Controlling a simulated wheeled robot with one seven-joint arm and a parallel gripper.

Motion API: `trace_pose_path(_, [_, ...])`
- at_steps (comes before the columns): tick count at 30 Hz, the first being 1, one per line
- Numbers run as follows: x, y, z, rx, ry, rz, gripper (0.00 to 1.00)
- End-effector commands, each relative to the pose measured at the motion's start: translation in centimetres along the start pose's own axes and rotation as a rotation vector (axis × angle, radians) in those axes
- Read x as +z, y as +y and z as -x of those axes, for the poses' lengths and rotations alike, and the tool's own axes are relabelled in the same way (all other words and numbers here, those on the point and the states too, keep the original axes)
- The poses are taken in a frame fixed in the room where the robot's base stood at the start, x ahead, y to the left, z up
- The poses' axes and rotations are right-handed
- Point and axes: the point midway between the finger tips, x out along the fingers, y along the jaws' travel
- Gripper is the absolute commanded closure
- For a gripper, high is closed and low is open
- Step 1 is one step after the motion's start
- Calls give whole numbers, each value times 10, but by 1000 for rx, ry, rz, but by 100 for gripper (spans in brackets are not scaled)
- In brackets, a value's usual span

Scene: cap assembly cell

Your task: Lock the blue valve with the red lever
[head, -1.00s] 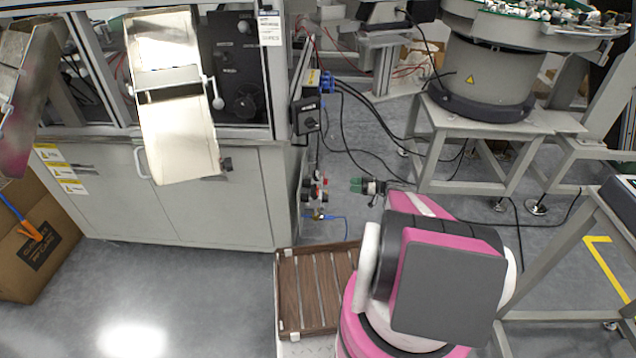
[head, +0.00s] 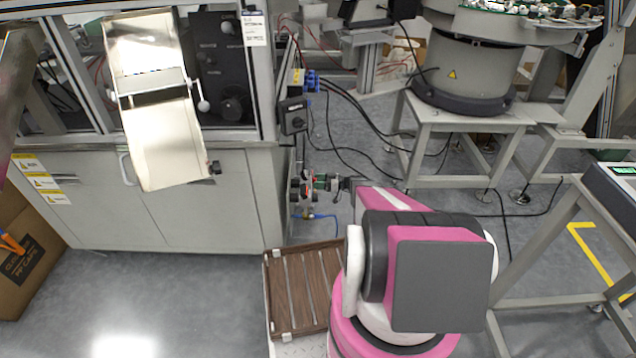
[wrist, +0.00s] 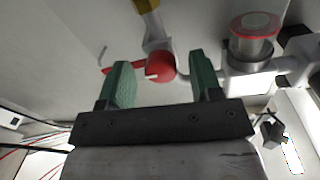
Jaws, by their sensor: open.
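My gripper (wrist: 160,63) has two green fingers, spread apart. In the head view my gripper (head: 322,182) is at the pipe fittings on the side of the grey cabinet. In the wrist view a red round part (wrist: 161,66) sits between and just beyond the fingers, with a thin red lever (wrist: 108,70) reaching left behind the left finger. I cannot tell whether the fingers touch it. A yellow piece (wrist: 145,5) is above it on the same pipework. I cannot clearly pick out a blue valve body; a thin blue hose (head: 333,219) hangs below the fittings.
A clear cylinder with a red ring (wrist: 255,27) stands right of the right finger. A black switch box (head: 292,117) and cables hang above. A feeder stand (head: 425,150) is at right.

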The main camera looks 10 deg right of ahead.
Motion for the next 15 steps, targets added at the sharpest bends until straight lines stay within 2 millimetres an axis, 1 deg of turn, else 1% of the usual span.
trace_pose_path(3, [0, 0, -3, 0, 0, 0, 41])
trace_pose_path(9, [0, 0, -3, 0, 0, 0, 41])
trace_pose_path(10, [0, 0, -3, 0, 0, 0, 48])
trace_pose_path(11, [0, 0, -3, 0, 0, 0, 58])
trace_pose_path(12, [0, 0, -3, 0, 0, 0, 71])
trace_pose_path(15, [0, 0, -3, 0, 0, 0, 100])
